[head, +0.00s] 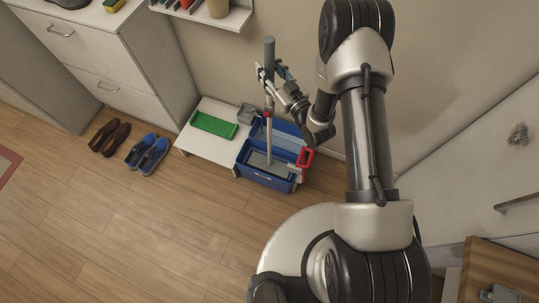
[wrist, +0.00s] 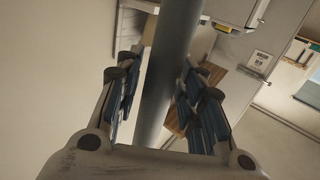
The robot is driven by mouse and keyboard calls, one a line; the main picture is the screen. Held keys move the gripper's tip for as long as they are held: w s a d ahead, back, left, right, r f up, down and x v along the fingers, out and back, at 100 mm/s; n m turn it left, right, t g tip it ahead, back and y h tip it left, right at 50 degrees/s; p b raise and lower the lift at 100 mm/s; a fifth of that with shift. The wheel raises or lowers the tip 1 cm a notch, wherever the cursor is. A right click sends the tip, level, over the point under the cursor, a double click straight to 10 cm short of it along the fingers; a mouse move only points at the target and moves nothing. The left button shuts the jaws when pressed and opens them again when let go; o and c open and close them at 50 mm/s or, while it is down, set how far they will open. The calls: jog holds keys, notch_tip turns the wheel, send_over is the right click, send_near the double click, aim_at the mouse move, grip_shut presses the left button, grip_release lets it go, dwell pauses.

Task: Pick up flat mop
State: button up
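The flat mop (head: 269,140) stands upright, its grey handle rising from the blue bucket (head: 265,177). A thicker grey grip forms its top. The mop's lower end is inside the bucket and I cannot make out its head clearly. My gripper (head: 267,74) is at the upper part of the handle. In the wrist view the handle (wrist: 170,70) passes between the two fingers of my gripper (wrist: 160,85). The fingers are apart, with a visible gap on the left side; on the right the finger is close to the handle, and I cannot tell whether it touches.
A low white bench (head: 210,147) with a green tray (head: 213,125) stands left of the bucket. Brown shoes (head: 109,138) and blue shoes (head: 148,154) lie on the floor. A wall shelf (head: 205,14) is up left of the handle. The floor in front is clear.

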grip_shut()
jog(key=shift+w+r, duration=0.1)
jog(key=shift+r, duration=0.05)
dwell(0.5)
